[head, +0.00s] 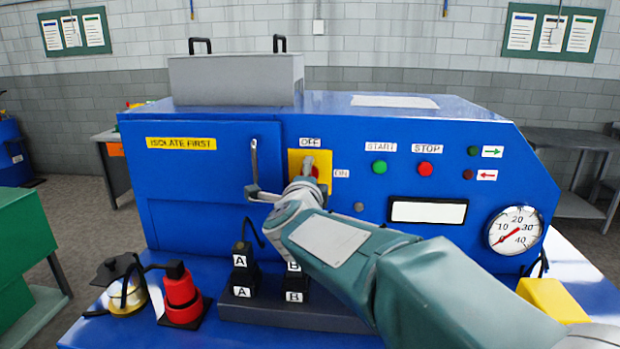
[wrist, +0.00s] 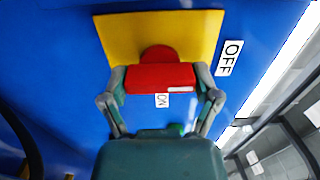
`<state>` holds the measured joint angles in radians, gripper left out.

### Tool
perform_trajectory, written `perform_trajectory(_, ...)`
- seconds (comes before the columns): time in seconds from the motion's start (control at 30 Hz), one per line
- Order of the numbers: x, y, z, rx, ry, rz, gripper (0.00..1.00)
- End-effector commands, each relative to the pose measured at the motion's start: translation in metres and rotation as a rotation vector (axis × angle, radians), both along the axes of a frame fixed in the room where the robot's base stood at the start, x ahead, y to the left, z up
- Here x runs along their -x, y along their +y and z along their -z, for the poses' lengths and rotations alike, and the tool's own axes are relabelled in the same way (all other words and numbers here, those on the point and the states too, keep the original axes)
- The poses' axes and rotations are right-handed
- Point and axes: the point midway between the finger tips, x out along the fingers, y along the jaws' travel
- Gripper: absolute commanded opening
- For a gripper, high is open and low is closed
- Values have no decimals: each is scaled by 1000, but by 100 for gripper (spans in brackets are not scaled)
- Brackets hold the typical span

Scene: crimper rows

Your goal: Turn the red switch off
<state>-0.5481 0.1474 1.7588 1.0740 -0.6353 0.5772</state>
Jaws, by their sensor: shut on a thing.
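The red switch (wrist: 160,77) sits on a yellow plate (wrist: 120,35) on the blue machine front. In the wrist view its handle lies crosswise, with a white mark near its right end, on the side of the OFF label (wrist: 229,58). The ON label (wrist: 162,100) shows just below the handle. My gripper (wrist: 160,82) is shut on the handle, one finger at each end. In the head view my gripper (head: 311,170) covers most of the switch on its yellow plate (head: 294,160), with the OFF label (head: 310,142) above and the ON label (head: 341,173) to the right.
A metal door handle (head: 254,170) stands just left of the switch. Green START (head: 379,167) and red STOP (head: 424,168) buttons are to the right. Black blocks marked A (head: 243,270) and B (head: 295,283), a red bottle-like object (head: 181,293) and a gauge (head: 515,231) are below.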

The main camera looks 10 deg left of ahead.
Motion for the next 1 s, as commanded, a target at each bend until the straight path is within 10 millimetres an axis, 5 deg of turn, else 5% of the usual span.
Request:
perform_trajectory(0.17, 0, 3, 5, 6, 9, -7, 32)
perform_trajectory(0.2, 0, 3, 5, 6, 9, -7, 93)
perform_trajectory(0.23, 0, 3, 5, 6, 9, -7, 100)
perform_trajectory(0.7, 4, 0, 1, 0, 3, -3, 100)
perform_trajectory(1.0, 58, 3, 2, 2, 4, -6, 100)
